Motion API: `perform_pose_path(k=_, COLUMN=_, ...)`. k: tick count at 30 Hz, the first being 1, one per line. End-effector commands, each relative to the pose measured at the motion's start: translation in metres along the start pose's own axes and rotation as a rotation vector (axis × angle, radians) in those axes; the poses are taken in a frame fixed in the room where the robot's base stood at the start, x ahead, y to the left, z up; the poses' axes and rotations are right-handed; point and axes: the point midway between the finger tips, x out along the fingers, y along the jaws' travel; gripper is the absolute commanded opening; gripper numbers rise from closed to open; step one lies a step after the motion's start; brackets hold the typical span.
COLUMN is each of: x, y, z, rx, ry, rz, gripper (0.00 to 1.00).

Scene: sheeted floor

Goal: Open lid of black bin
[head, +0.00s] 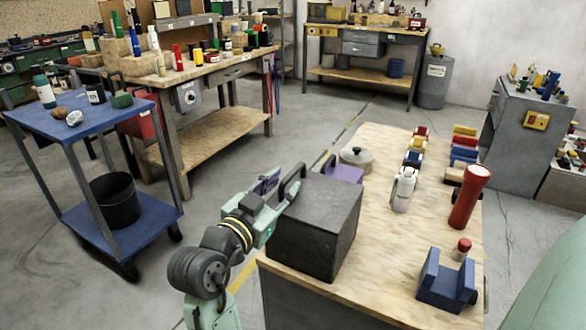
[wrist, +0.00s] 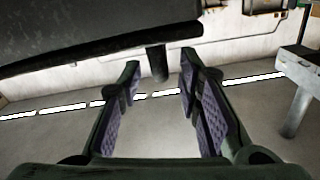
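The black bin (head: 315,225) is a dark, boxy container on the near left corner of the wooden table. My gripper (head: 277,187) is just left of the bin, near the handle. In the wrist view my gripper (wrist: 160,66) is open, with purple pads on both fingers. The dark underside of a slab (wrist: 100,42) fills the top left. Contact with the fingers cannot be told.
The wooden table (head: 385,245) also holds a grey lidded pot (head: 356,158), a purple block (head: 346,173), a white bottle (head: 403,189), a red flashlight (head: 469,197) and a blue holder (head: 447,282). A blue cart (head: 85,122) stands at left. The floor between is clear.

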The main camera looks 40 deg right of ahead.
Motion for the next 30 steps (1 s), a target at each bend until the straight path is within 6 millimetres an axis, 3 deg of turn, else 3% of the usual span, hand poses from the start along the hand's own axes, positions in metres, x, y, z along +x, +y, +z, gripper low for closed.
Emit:
perform_pose_path(k=6, x=0.039, y=0.0, z=-0.002, rx=-0.001, ry=0.0, rz=0.002, gripper=0.31)
perform_pose_path(k=11, x=0.055, y=-0.001, z=-0.001, rx=-0.001, ry=0.0, rz=-0.001, gripper=0.31)
perform_pose_path(k=22, x=0.059, y=-0.001, z=0.0, rx=0.0, ry=0.001, rz=-0.003, gripper=0.31)
perform_pose_path(k=30, x=0.059, y=-0.001, z=0.0, rx=0.0, ry=0.001, rz=-0.003, gripper=0.13)
